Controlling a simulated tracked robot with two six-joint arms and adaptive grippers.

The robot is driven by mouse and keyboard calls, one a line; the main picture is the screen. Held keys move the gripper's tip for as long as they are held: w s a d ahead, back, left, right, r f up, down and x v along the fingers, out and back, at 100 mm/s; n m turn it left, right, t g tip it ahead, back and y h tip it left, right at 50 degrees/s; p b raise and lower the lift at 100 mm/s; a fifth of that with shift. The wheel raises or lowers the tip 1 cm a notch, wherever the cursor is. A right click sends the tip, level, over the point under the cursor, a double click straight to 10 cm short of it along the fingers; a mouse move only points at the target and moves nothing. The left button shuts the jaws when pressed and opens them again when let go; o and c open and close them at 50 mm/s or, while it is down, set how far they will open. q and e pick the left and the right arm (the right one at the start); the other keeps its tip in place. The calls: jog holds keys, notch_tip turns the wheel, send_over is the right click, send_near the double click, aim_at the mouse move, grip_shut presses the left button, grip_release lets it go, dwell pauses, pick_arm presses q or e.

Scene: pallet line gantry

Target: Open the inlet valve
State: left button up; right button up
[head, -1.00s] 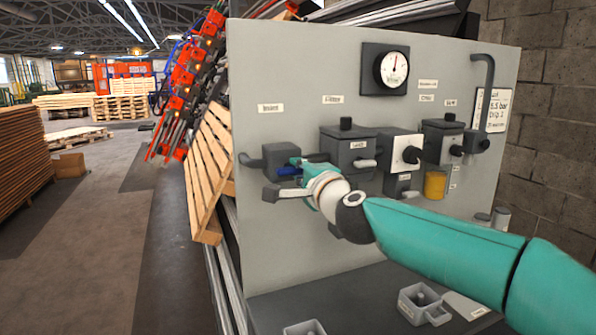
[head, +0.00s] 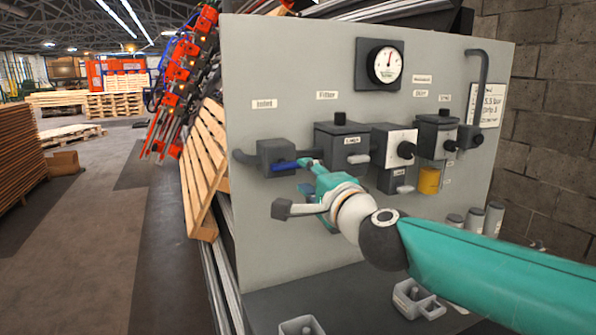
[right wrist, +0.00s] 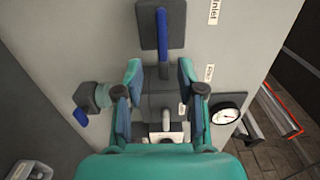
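The inlet valve (head: 276,158) is a dark grey block at the left of the grey panel, under a label. Its blue lever (head: 286,167) lies level, pointing right along the pipe line. In the right wrist view the lever (right wrist: 162,32) shows whole, beyond the fingertips. My right gripper (head: 307,176) is just right of and below the lever's end. In the right wrist view its fingers (right wrist: 160,70) are apart with nothing held between them. My left gripper is not in view.
The filter block (head: 343,148), a switch box (head: 394,146) and a round gauge (head: 385,65) are on the panel. A lower valve (right wrist: 99,97) with a blue handle sits beside my right gripper.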

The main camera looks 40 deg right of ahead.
jog(key=v, duration=0.4)
jog(key=shift+s+a+f, duration=0.1)
jog(key=shift+s, duration=0.3)
